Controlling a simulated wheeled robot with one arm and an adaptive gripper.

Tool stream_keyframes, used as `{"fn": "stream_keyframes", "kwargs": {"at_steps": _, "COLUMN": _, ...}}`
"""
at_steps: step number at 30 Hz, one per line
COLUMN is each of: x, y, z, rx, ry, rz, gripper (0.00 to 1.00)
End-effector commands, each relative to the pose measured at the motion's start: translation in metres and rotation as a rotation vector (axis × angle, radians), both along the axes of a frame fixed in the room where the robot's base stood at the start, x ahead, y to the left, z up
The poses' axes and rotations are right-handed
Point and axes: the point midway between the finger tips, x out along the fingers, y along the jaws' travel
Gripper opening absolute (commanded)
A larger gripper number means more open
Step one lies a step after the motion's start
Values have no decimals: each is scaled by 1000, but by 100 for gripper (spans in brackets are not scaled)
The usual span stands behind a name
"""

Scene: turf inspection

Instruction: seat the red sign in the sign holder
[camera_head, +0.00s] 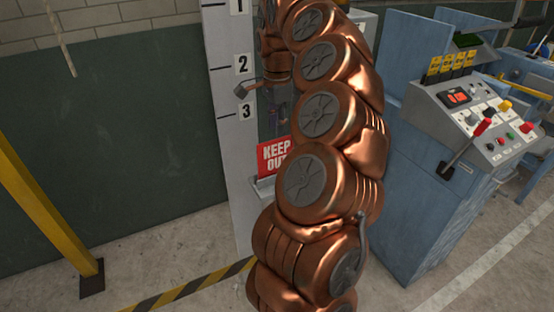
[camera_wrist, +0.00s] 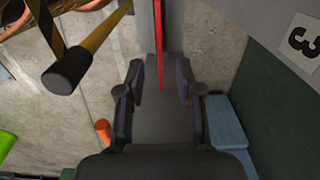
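The red sign (camera_head: 272,157) with white "KEEP OUT" lettering shows left of my copper arm, which hides its right part. Just below it is a light grey ledge (camera_head: 264,187) that looks like the sign holder; I cannot tell whether the sign is seated in it. In the wrist view the red sign (camera_wrist: 160,35) appears edge-on as a thin upright strip. My gripper (camera_wrist: 157,68) is open, with one finger on each side of the strip's lower end and visible gaps on both sides. I see no contact. In the head view my arm mostly hides the gripper.
A grey post (camera_head: 222,100) with number plates stands behind the sign. A blue control console (camera_head: 440,150) with levers and buttons is at right. A yellow post (camera_head: 45,215) stands at left, and yellow-black striping (camera_head: 190,288) crosses the floor. An orange object (camera_wrist: 103,131) shows in the wrist view.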

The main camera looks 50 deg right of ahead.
Motion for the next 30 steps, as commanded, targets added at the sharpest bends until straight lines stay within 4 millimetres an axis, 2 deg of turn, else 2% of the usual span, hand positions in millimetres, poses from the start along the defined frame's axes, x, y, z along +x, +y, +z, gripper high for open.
{"fn": "stream_keyframes", "kwargs": {"at_steps": 8, "x": -1, "y": 1, "z": -14, "rx": 2, "ry": 2, "rz": 3, "gripper": 35}}
{"fn": "stream_keyframes", "kwargs": {"at_steps": 18, "x": 0, "y": 1, "z": -49, "rx": 2, "ry": -1, "rz": 2, "gripper": 35}}
{"fn": "stream_keyframes", "kwargs": {"at_steps": 28, "x": 0, "y": 1, "z": -54, "rx": 0, "ry": -1, "rz": 2, "gripper": 35}}
{"fn": "stream_keyframes", "kwargs": {"at_steps": 30, "x": 0, "y": 1, "z": -54, "rx": 0, "ry": 0, "rz": 2, "gripper": 28}}
